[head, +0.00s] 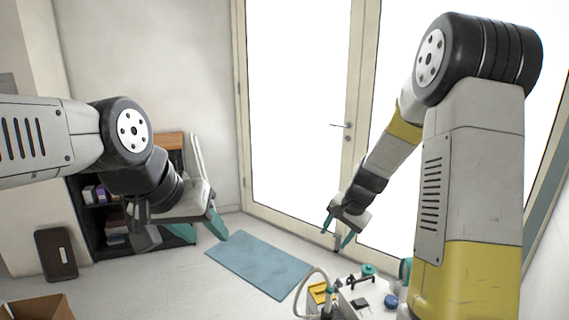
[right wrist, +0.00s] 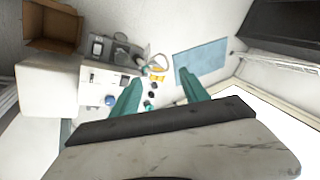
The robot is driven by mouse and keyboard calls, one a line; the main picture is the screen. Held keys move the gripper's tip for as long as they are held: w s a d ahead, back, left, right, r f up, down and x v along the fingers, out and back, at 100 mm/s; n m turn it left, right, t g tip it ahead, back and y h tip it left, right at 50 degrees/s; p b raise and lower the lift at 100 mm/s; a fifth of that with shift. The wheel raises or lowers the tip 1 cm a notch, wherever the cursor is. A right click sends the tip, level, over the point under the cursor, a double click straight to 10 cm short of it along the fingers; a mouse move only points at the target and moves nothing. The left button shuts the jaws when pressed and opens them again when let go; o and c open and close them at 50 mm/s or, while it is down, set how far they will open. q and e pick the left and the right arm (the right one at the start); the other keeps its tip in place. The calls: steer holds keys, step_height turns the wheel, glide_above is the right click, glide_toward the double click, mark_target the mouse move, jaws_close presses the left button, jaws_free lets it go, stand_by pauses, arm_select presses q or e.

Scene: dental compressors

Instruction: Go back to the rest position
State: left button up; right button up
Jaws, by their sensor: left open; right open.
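My left gripper (head: 204,234) is at the left of the head view, in front of the dark shelf. Its teal fingers are apart, with nothing between them. My right gripper (head: 337,238) hangs in front of the glass doors in the head view, above and behind the compressor equipment (head: 350,298). Its teal fingers are spread and empty. In the right wrist view the same right gripper (right wrist: 163,92) shows its two fingers apart, with the equipment (right wrist: 112,80) below them and to the left. Nothing touches either gripper.
A blue mat (head: 258,264) lies on the floor, and also shows in the right wrist view (right wrist: 202,62). A dark shelf (head: 92,222) stands at the left wall. An open cardboard box (head: 38,308) is at lower left, also in the right wrist view (right wrist: 50,24). Glass doors (head: 298,110) stand behind.

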steer(key=s+a+r+n+t, duration=0.15)
steer(key=s+r+n, duration=0.25)
steer(key=s+r, duration=0.8)
steer(key=s+r+n, duration=0.3)
steer(key=s+r, duration=0.4)
steer(key=s, duration=0.6)
steer(key=shift+s+d+n+t, duration=0.2)
steer(key=shift+d+n+t, duration=0.2)
steer(key=shift+t, duration=0.05)
